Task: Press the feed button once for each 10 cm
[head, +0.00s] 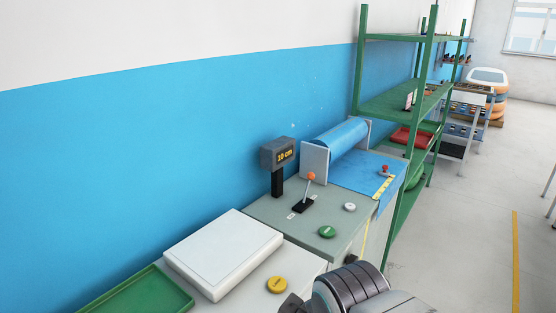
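A dark display box (278,152) on a black post shows yellow text ending in "0 cm"; its first digit is too small to read surely. On the grey-green machine top are a green button (327,231), a white button (349,207) and an orange-knobbed lever (311,178). The labels are too small to read, so I cannot tell which is the feed button. A blue roll (340,138) sits between grey end plates, with a blue sheet (362,172) running out from it. My gripper (291,303) shows only as a dark part at the bottom edge, apart from the buttons; its fingers cannot be made out.
A yellow button (277,284) sits on the nearer white top, beside a white slab (223,254) and a green tray (135,296). A red-knobbed piece (385,170) stands by the sheet's yellow strip. Green shelving (400,103) rises behind.

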